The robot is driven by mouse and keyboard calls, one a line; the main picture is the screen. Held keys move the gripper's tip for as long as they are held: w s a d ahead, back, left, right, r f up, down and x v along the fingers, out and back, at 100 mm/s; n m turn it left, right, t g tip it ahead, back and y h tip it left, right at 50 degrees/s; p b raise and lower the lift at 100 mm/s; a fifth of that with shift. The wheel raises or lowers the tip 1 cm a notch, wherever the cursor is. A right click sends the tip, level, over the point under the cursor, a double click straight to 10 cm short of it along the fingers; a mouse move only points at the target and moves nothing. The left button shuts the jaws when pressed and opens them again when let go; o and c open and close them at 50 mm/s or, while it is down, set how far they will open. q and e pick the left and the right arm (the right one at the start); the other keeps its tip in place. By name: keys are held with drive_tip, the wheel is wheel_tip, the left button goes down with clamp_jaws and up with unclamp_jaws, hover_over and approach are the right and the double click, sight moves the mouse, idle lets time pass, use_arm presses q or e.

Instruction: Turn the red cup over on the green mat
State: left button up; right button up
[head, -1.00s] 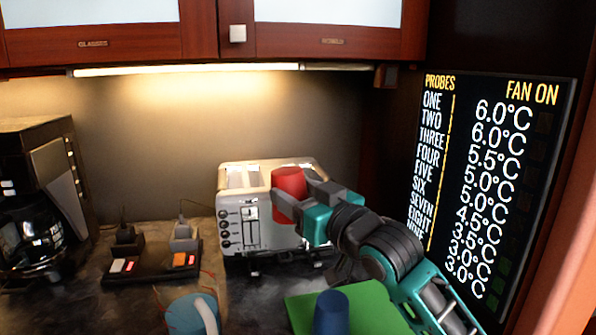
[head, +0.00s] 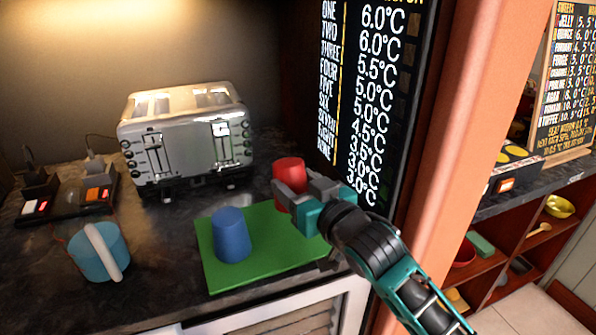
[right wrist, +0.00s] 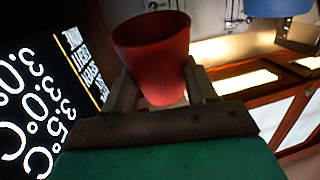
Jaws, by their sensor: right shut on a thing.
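The red cup (head: 288,168) is held above the back right part of the green mat (head: 275,254). My right gripper (head: 290,192) is shut on it from the right side. In the right wrist view the red cup (right wrist: 155,58) sits between the two fingers (right wrist: 162,88), its wider end toward the picture's top. In the head view the fingers hide its lower part, and I cannot tell which end is the mouth. A blue cup (head: 232,236) stands on the left part of the mat, narrower end up. My left gripper is not in view.
A toaster (head: 187,140) stands behind the mat. A light-blue mug (head: 92,252) is left of it. A temperature display (head: 370,95) and a wooden post (head: 455,150) stand close to my right arm. The front right part of the mat is bare.

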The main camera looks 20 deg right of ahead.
idle(0.3)
drive_tip(key=shift+f+b, duration=1.35)
drive_tip(key=shift+f, duration=1.7)
drive_tip(key=o, duration=1.2)
drive_tip(key=shift+c, duration=0.2)
drive_tip(key=f+v, duration=0.1)
drive_tip(key=v, duration=1.2)
drive_tip(key=shift+r, duration=0.5)
